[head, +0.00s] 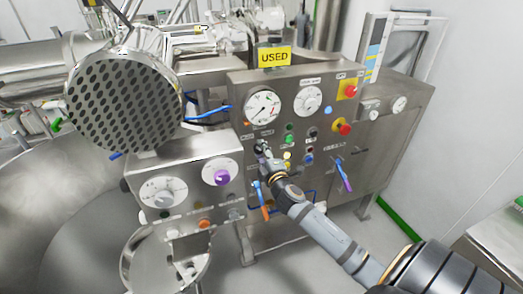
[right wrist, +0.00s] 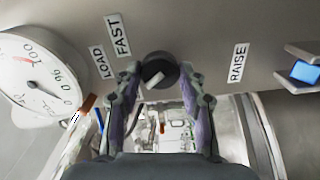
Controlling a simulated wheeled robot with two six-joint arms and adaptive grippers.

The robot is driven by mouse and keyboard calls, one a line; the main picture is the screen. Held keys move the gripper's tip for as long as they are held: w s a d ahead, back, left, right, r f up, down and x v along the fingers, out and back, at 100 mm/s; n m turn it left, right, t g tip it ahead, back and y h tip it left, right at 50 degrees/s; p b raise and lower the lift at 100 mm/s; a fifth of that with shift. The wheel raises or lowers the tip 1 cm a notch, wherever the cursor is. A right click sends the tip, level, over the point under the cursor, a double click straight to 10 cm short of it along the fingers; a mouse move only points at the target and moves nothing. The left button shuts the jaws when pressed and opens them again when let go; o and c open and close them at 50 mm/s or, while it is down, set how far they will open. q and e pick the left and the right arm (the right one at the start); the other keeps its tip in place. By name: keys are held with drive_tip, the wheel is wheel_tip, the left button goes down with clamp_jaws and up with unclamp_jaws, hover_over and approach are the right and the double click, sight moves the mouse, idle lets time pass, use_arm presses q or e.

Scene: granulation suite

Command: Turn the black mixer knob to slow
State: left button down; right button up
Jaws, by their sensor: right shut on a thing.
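The black mixer knob (right wrist: 158,69) shows in the right wrist view on the steel panel, with a short white bar slanting across its lower face. My right gripper (right wrist: 159,78) has a finger on each side of the knob and is shut on it. In the head view my right gripper (head: 264,150) reaches the panel (head: 240,98) below the large gauge and hides the knob there. LOAD and FAST labels (right wrist: 118,36) are left of the knob, and a RAISE label (right wrist: 238,62) is to its right. I see no SLOW label. My left gripper is not in view.
A white gauge (head: 263,107) and a smaller dial (head: 308,100) sit above my right gripper. Blue-handled levers (head: 343,175) stick out lower down. A purple knob (head: 221,177) is on the lower-left box.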

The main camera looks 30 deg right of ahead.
drive_tip(key=shift+n, duration=0.8)
drive_tip(key=shift+f, duration=0.1)
drive_tip(key=o, duration=1.2)
drive_tip(key=shift+c, duration=0.2)
drive_tip(key=v, duration=1.2)
